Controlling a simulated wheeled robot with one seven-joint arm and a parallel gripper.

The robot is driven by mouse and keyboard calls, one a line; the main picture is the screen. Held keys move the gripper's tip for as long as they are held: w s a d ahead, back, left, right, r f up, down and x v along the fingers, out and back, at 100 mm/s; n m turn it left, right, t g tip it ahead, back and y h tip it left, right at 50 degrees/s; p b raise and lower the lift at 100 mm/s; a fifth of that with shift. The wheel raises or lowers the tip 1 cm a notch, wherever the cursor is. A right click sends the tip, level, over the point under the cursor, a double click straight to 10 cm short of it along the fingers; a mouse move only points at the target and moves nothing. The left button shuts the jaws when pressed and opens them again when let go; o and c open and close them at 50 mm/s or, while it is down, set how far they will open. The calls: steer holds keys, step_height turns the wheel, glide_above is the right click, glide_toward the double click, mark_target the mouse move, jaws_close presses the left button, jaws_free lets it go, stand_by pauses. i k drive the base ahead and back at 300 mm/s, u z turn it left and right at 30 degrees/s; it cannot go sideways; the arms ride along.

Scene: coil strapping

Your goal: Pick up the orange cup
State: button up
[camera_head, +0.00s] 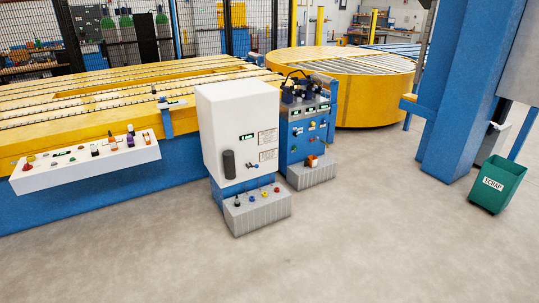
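A small orange object (313,160) shows low on the front of the blue cabinet, just above its grey ribbed base. Another small orange-brown upright item (146,137) stands at the right end of the white sloped panel on the left. Both are too small to tell which, if either, is the orange cup. My gripper is not in view.
A white cabinet (238,125) stands in front of the blue cabinet (307,133). The white panel (85,165) juts from the yellow and blue conveyor (90,200). A green scrap bin (497,184) stands right. The grey floor (370,240) in front is clear.

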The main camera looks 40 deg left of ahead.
mark_target(310, 162)
steer(key=u, duration=0.05)
steer(key=i, duration=0.35)
steer(key=u, duration=0.65)
steer(key=i, duration=2.55)
steer(key=u, duration=0.55)
steer(key=i, duration=0.9)
